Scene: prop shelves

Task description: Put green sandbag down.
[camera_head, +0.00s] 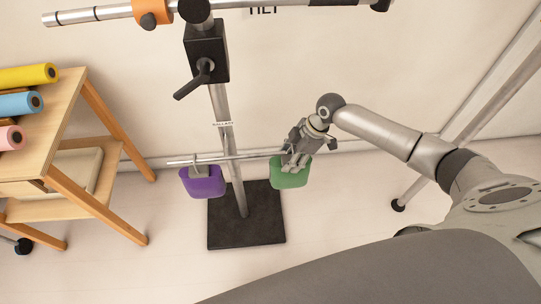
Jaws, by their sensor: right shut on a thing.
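The green sandbag (290,178) is at the right end of a thin horizontal bar (236,157) on a metal stand. My right gripper (295,162) comes in from the right and is shut on the top of the green sandbag. The gripper fingers cover the bag's top and the bar's end, so I cannot tell whether the bag hangs on the bar. My left gripper is not in view.
A purple sandbag (203,182) hangs at the bar's left end. The stand's black base (246,232) is on the floor below. A wooden table (58,118) with colored rolls stands left. A metal stand leg (455,130) is at right.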

